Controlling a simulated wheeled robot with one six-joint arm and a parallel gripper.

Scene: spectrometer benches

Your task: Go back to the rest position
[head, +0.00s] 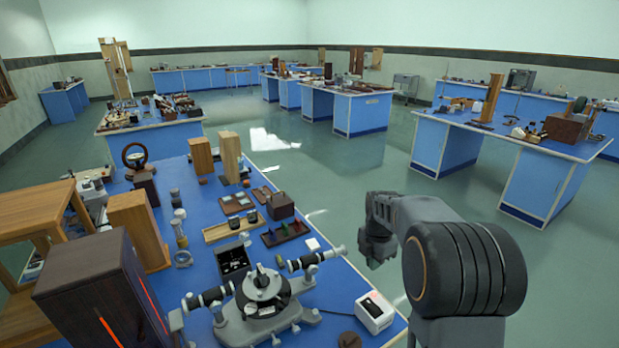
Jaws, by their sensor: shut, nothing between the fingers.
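My dark grey arm reaches forward at the right of the head view, with a large round joint close to the camera. My gripper (373,258) is at its far end, small and partly hidden by the arm. It is shut and holds nothing. It hangs over the floor gap just right of the near blue bench (345,268), apart from the things on it.
A spectrometer (262,298) with two telescope tubes stands on the near bench. A white box (375,312) sits at the bench's right edge. A dark wooden cabinet (95,290) is at the left. Another blue bench (520,140) stands at the right. Green floor (375,165) between is clear.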

